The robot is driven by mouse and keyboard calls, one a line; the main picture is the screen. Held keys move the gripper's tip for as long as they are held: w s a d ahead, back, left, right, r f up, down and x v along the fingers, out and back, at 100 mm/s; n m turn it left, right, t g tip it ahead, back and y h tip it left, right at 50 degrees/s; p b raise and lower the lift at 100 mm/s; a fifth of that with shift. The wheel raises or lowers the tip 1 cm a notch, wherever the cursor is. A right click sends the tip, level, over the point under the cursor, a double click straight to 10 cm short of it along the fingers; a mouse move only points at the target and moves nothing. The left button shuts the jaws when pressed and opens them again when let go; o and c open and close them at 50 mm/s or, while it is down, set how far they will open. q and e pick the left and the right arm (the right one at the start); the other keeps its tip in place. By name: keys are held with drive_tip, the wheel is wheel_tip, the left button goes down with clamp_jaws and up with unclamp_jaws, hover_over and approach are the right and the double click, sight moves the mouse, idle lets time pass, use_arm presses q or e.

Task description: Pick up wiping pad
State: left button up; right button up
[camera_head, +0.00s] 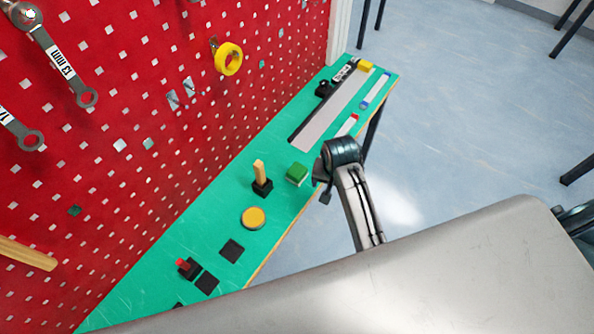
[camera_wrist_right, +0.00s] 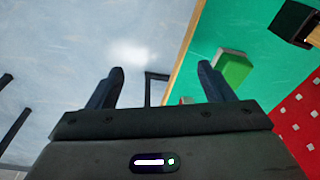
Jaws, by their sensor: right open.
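The wiping pad looks to be the green block with a pale underside (camera_head: 297,173), lying on the green bench top near its front edge. It also shows in the right wrist view (camera_wrist_right: 234,68), just outside the right-hand finger and partly hidden by it. My right gripper (camera_head: 322,183) is open and empty, close to the right of the pad at the bench edge. In its wrist view the two fingers (camera_wrist_right: 161,70) are apart with floor and the bench edge behind them. My left gripper is not in view.
On the green bench (camera_head: 215,222) stand a wooden-handled tool in a black holder (camera_head: 261,178), a yellow round thing (camera_head: 253,217) and a red-topped item (camera_head: 186,267). A grey mini conveyor (camera_head: 328,115) lies farther back. A red pegboard (camera_head: 130,110) borders the bench on the left.

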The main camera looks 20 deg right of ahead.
sight(297, 170)
drive_tip(key=w+a+r+m, duration=0.1)
drive_tip(key=w+a, duration=0.1)
drive_tip(key=w, duration=0.2)
drive_tip(key=w+a+r+m, duration=0.1)
drive_tip(key=w+a, duration=0.1)
drive_tip(key=w, duration=0.1)
drive_tip(key=w+a+r+m+g, duration=0.1)
drive_tip(key=w+a, duration=0.1)
drive_tip(key=w, duration=0.2)
drive_tip(key=shift+w+a, duration=0.2)
drive_tip(key=shift+w, duration=0.1)
drive_tip(key=shift+w+a+m, duration=0.2)
drive_tip(key=shift+w+m, duration=0.05)
drive_tip(key=shift+m, duration=0.05)
drive_tip(key=shift+w+f, duration=0.1)
drive_tip(key=shift+f, duration=0.2)
wheel_tip(297, 170, down, 4)
drive_tip(key=shift+f+p, duration=0.15)
drive_tip(key=shift+p, duration=0.6)
drive_tip(key=shift+s+d+f+p, duration=0.1)
drive_tip(key=shift+s+f+p, duration=0.1)
drive_tip(key=shift+f+p, duration=0.4)
drive_tip(key=f, duration=0.1)
drive_tip(key=f+p, duration=0.1)
drive_tip(key=f, duration=0.1)
drive_tip(key=shift+s+d+f, duration=0.15)
drive_tip(key=shift+d+f, duration=0.05)
drive_tip(key=shift+f, duration=0.45)
drive_tip(key=c, duration=1.1)
